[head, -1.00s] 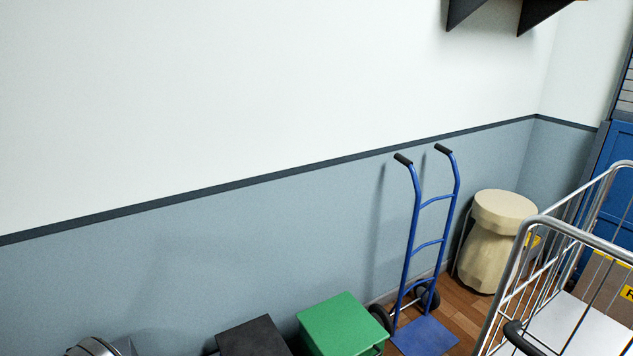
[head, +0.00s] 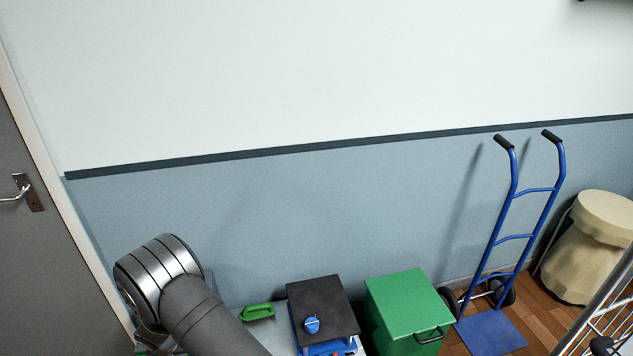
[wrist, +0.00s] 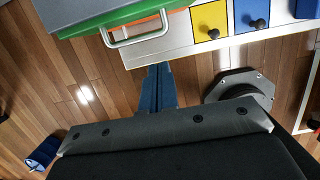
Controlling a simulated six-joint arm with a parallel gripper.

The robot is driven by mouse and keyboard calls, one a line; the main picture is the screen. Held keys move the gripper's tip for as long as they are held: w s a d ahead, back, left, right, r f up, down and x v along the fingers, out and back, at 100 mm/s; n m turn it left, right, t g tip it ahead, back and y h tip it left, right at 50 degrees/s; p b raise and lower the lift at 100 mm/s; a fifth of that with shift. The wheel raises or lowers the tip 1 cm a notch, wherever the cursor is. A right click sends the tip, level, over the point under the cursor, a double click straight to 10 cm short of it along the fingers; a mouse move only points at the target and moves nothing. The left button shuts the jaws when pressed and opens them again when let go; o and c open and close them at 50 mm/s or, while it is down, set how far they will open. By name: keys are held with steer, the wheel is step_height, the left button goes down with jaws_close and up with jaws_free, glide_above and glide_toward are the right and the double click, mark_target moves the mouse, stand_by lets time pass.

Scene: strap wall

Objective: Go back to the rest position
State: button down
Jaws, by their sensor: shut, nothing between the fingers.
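My gripper (wrist: 156,88) shows in the wrist view. Its blue fingers are together, with nothing between them, and they point down over the wooden floor, just in front of a white cabinet edge (wrist: 185,49). In the head view my gripper is out of sight; only a grey and silver part of my arm shows at the lower left, in front of the blue-grey wall.
A green box (head: 408,305), a black-topped box (head: 322,300) and a green-handled tool (head: 257,312) stand along the wall. A blue hand truck (head: 515,235) and a beige sack (head: 590,250) are at right. A blue cylinder (wrist: 42,152) lies on the floor.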

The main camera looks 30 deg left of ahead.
steer(key=w+a+f, duration=0.4)
steer(key=f, duration=0.4)
steer(key=s+d, duration=1.4)
steer(key=shift+s+d, duration=0.15)
steer(key=shift+f, duration=0.1)
stand_by(0.5)
steer(key=w+a, duration=1.2)
steer(key=shift+w+a, duration=0.15)
steer(key=shift+w, duration=0.05)
stand_by(0.3)
